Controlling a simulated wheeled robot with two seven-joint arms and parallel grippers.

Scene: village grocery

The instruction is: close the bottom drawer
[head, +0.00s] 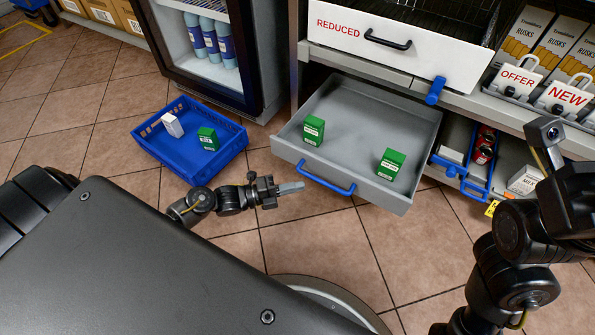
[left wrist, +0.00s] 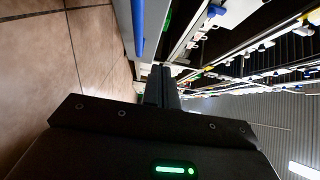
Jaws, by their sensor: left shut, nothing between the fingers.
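The bottom drawer (head: 348,118) is grey and stands pulled well out of the counter, low above the floor. Its blue bar handle (head: 325,180) runs across the front panel. Two green boxes stand in it, one at the left (head: 313,130) and one at the right (head: 390,164). My left gripper (head: 300,187) is shut and empty, just left of the handle and in front of the drawer front; no clear contact shows. In the left wrist view the shut fingers (left wrist: 162,85) point ahead, with a blue bar (left wrist: 138,28) to their left. My right gripper is not clearly seen; only my right arm shows.
A blue crate (head: 190,172) with a white box (head: 172,125) and a green box (head: 208,139) stands on the floor at the left. Above the drawer is a white "REDUCED" panel (head: 400,45). A fridge (head: 205,45) with bottles stands behind. Tiled floor in front is free.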

